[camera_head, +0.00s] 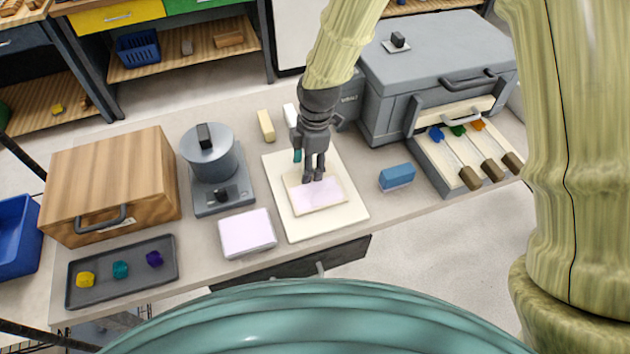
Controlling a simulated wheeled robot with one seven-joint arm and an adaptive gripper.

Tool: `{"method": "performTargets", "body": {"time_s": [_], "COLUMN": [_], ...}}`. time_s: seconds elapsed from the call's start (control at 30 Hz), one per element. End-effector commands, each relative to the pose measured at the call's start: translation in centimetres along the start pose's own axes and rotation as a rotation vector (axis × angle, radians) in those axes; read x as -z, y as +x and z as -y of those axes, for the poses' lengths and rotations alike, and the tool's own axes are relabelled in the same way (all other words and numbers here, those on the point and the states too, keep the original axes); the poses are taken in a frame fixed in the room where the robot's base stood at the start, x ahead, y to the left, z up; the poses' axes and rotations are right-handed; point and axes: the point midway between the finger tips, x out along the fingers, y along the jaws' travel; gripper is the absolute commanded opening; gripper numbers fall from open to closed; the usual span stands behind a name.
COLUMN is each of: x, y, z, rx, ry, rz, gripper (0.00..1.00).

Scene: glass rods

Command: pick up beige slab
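A flat beige-edged slab with a pale lilac top (322,197) lies on a larger cream board (347,212) in the middle of the table. My gripper (313,179) points down over the slab's far part, its two dark fingers close together. I cannot tell whether the fingertips touch the slab or whether anything is between them. A small upright beige block (266,126) stands beyond the board's far left corner. A separate pale lilac pad (247,233) lies left of the board.
A grey pot on a base (209,158), a wooden box (112,183) and a dark tray (123,283) with small coloured lumps stand left.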

Motion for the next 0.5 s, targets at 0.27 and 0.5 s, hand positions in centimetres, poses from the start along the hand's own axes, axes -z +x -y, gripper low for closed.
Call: {"method": "performTargets", "body": {"time_s": [0.27,0.5], "x": [-0.02,-0.03], "y": [0.37,0.36], "z": [0.01,0.02], "rx": [0.000,0.000], "ry": [0.000,0.000], "rz": [0.001,0.001], "gripper": [0.52,0.17]}}
